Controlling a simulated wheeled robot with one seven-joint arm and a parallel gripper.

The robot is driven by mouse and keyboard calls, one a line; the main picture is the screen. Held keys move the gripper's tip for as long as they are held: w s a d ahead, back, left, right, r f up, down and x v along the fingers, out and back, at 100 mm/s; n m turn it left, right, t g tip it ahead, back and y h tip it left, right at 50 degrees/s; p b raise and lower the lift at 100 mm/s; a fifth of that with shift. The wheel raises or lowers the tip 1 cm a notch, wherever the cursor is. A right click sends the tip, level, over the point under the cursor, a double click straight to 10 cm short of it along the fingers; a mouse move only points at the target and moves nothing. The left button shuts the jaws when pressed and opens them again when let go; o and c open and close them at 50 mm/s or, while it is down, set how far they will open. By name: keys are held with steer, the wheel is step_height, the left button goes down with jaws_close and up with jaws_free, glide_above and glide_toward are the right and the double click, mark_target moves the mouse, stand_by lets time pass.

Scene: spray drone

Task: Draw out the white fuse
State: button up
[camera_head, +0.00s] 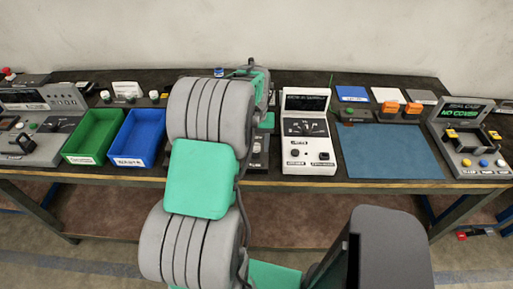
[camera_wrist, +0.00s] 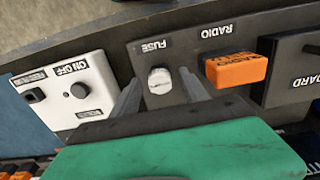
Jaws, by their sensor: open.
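The white fuse (camera_wrist: 159,83) shows in the wrist view as a short white cap on a dark grey panel (camera_wrist: 200,42), beside a label reading FUSE. It sits in the panel. My gripper (camera_wrist: 159,77) is open, with one finger on each side of the fuse and visible gaps between them in the picture. I cannot tell how deep the fingertips reach beside it. In the head view my arm covers the fuse and most of this panel.
An orange block (camera_wrist: 236,69) by the RADIO label stands close right of my right finger. A white ON/OFF box (camera_wrist: 66,95) is at left. In the head view, green (camera_head: 68,157) and blue (camera_head: 118,160) bins stand left of my arm; a blue mat (camera_head: 390,153) lies right.

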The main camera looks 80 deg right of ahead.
mark_target(256, 145)
steer(key=shift+c, duration=0.4)
jaws_close()
stand_by(0.4)
steer(key=shift+r+p, duration=1.9)
steer(key=shift+r, duration=1.15)
